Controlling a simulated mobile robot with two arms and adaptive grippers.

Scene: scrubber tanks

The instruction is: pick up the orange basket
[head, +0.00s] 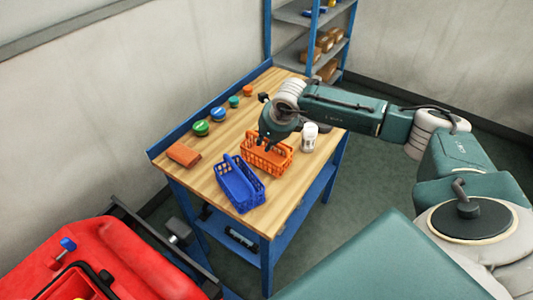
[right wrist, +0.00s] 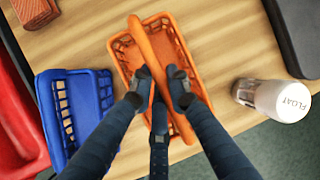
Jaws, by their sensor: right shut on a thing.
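The orange basket (head: 267,158) stands on the wooden workbench, with its raised orange handle crossing over it. My right gripper (head: 272,138) is above the basket in the head view. In the right wrist view the basket (right wrist: 183,55) lies under my right gripper (right wrist: 163,88), whose dark fingers are closed around the handle (right wrist: 145,50). I cannot tell from these frames whether the basket's bottom is off the bench. My left gripper does not show.
A blue basket (head: 238,186) stands close beside, toward the bench's front left. A white canister (head: 309,138) stands on the right. Green containers (head: 201,128) and a brown block (head: 183,155) are along the left. The workbench (head: 212,178) has a raised blue back edge.

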